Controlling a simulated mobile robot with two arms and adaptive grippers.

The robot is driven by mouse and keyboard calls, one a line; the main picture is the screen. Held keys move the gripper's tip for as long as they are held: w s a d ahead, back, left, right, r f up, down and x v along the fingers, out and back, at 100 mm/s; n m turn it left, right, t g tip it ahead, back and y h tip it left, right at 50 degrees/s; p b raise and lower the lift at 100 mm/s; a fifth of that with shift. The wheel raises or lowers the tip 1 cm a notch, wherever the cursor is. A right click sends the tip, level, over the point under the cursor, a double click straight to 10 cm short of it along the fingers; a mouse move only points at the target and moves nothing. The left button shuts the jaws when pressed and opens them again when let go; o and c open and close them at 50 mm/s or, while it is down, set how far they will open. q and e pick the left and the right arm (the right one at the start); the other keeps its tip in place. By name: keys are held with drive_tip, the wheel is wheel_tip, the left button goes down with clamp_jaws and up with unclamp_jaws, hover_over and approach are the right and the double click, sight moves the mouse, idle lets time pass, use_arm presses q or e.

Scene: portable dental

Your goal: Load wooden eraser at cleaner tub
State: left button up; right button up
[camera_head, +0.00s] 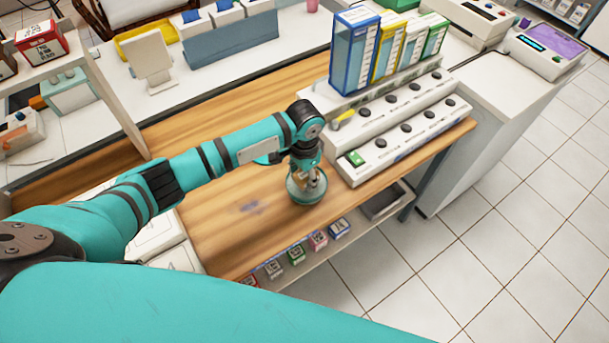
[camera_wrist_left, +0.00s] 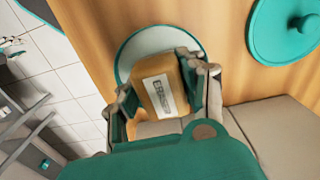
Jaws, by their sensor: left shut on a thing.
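The wooden eraser (camera_wrist_left: 160,97) is a tan block with a white "ERASER" label. My left gripper (camera_wrist_left: 163,88) is shut on it, one finger on each side; the gripper also shows pointing down in the head view (camera_head: 309,178). The cleaner tub (camera_head: 303,191) is a round teal tub near the front edge of the wooden counter. In the wrist view the tub (camera_wrist_left: 124,62) shows its teal rim and pale inside behind the eraser. The eraser is over or partly inside the tub; I cannot tell how deep.
A teal round lid with a knob (camera_wrist_left: 284,28) lies on the counter beside the tub. A white unit with dark knobs (camera_head: 400,140) stands close right, with coloured binders (camera_head: 385,48) behind. Small boxes (camera_head: 297,255) sit on a shelf below. The counter left of the tub (camera_head: 225,215) is clear.

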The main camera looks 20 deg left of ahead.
use_arm(q)
drive_tip(key=shift+f, duration=0.1)
use_arm(e)
drive_tip(key=shift+a, duration=0.45)
use_arm(q)
drive_tip(key=shift+f, duration=0.4)
use_arm(e)
drive_tip(key=shift+d+f, duration=0.2)
drive_tip(key=shift+d, duration=0.05)
drive_tip(key=shift+r, duration=0.25)
idle(0.8)
use_arm(q)
drive_tip(key=shift+s+f, duration=0.1)
drive_tip(key=shift+f, duration=0.05)
use_arm(e)
drive_tip(key=shift+a+r, duration=0.1)
drive_tip(key=shift+r, duration=0.05)
idle(0.8)
use_arm(q)
wheel_tip(320, 180, up, 7)
drive_tip(key=p, duration=0.8)
drive_tip(key=shift+p, duration=0.3)
use_arm(e)
wheel_tip(320, 180, up, 8)
